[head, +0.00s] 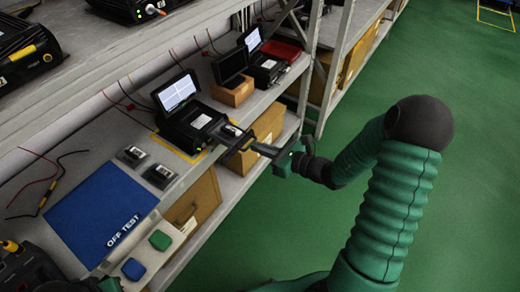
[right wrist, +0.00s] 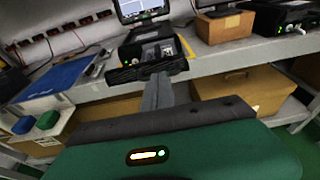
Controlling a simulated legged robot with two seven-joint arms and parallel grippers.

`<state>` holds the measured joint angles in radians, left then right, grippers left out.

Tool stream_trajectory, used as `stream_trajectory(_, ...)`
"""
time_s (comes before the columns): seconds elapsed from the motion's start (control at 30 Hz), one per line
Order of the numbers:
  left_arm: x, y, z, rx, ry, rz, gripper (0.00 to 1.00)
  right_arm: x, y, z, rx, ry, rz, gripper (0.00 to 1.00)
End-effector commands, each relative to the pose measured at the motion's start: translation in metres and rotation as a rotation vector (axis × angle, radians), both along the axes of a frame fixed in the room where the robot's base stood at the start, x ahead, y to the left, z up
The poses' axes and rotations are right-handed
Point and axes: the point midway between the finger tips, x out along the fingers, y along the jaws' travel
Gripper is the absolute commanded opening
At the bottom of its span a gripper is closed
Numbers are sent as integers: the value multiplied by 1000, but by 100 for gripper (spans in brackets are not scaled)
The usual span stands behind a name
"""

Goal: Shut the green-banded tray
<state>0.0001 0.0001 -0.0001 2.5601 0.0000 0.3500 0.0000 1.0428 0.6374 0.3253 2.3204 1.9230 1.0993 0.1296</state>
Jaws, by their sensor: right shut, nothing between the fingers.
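A black test unit (head: 190,122) with a raised lit screen sits on the shelf inside a yellow outline. It also shows in the right wrist view (right wrist: 150,50). A narrow tray (head: 238,138) appears to stick out from its front, with a small light-topped module (head: 231,131) on it. I cannot make out a green band. My right gripper (head: 253,146) is shut and empty, with its fingers in front of the tray, pointing at the unit. In the right wrist view the fingertips (right wrist: 155,75) line up with the unit's front. Whether they touch the tray is unclear.
A blue OFF TEST mat (head: 103,212) and two small modules (head: 146,165) lie left of the unit. A blue block and a green block (head: 160,240) lie near the shelf edge. A second unit (head: 265,68) stands farther back. Boxes fill the lower shelf; the green floor is open.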

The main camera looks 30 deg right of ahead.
Motion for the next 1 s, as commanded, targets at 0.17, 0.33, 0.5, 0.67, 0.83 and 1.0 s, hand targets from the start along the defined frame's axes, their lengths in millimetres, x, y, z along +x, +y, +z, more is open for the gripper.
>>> stream_trajectory(0.17, 0, 0, 1, 0, 0, 0, 14, 0, 0, 0, 0, 0, 0, 0)
stream_trajectory(0.33, 0, 0, 1, 0, 0, 0, 14, 10, 4, 1, -1, -1, 4, 0)
stream_trajectory(0.5, 0, 0, 3, 0, 0, 0, 14, 49, 20, 1, -2, -3, 7, 0)
stream_trajectory(0.67, 0, 0, 2, 0, 0, 0, 14, 87, 34, 0, -2, -2, 6, 0)
stream_trajectory(0.83, 0, 0, 1, 0, 0, 0, 14, 108, 41, 0, 0, -1, 3, 0)
stream_trajectory(1.0, 0, 0, 1, 0, 0, 0, 14, 111, 42, 0, 1, -2, 2, 0)
